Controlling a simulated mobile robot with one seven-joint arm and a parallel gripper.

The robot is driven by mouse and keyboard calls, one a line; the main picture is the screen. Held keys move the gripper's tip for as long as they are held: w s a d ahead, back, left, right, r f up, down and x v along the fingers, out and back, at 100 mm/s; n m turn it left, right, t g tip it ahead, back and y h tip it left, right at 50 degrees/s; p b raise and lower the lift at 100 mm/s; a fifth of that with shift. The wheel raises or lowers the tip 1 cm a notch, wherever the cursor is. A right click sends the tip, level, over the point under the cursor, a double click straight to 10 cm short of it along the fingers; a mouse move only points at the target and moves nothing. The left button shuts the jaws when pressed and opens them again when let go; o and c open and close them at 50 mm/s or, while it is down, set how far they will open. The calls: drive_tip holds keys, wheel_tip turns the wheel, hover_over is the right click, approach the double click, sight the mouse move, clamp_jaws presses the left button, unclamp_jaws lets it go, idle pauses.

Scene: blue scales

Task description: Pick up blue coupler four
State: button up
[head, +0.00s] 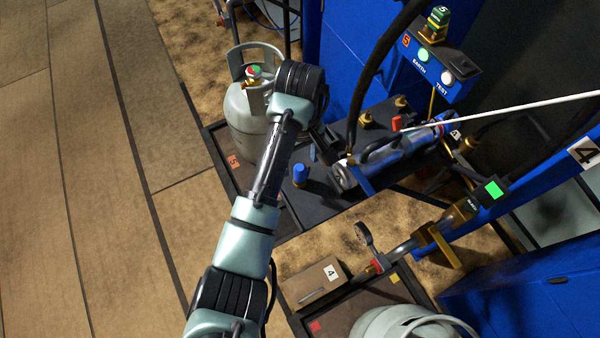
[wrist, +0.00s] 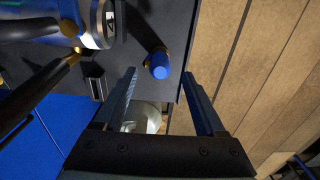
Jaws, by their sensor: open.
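A small blue coupler (head: 300,174) stands on the dark bench top, left of a silver-and-blue cylinder (head: 385,165). In the wrist view, the blue coupler (wrist: 159,66) stands upright on a brass-coloured base near the bench edge. No number is legible on it. My gripper (wrist: 160,76) is open and empty, its two dark fingers spread. In that view the coupler lies between the lines of the fingers, near the tips, and neither finger visibly touches it. In the head view my wrist hides most of the gripper, above and beside the coupler.
A grey gas bottle (head: 246,125) stands left of the bench. Black hoses and brass fittings (head: 367,119) crowd the cylinder. A control box (head: 437,66) rises behind. A small box marked 4 (head: 314,283) lies in front. Open floor (head: 110,200) is at left.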

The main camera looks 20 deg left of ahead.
sight(300, 168)
wheel_tip(300, 168, down, 5)
drive_tip(key=shift+r, duration=0.15)
drive_tip(key=shift+r, duration=0.1)
clamp_jaws()
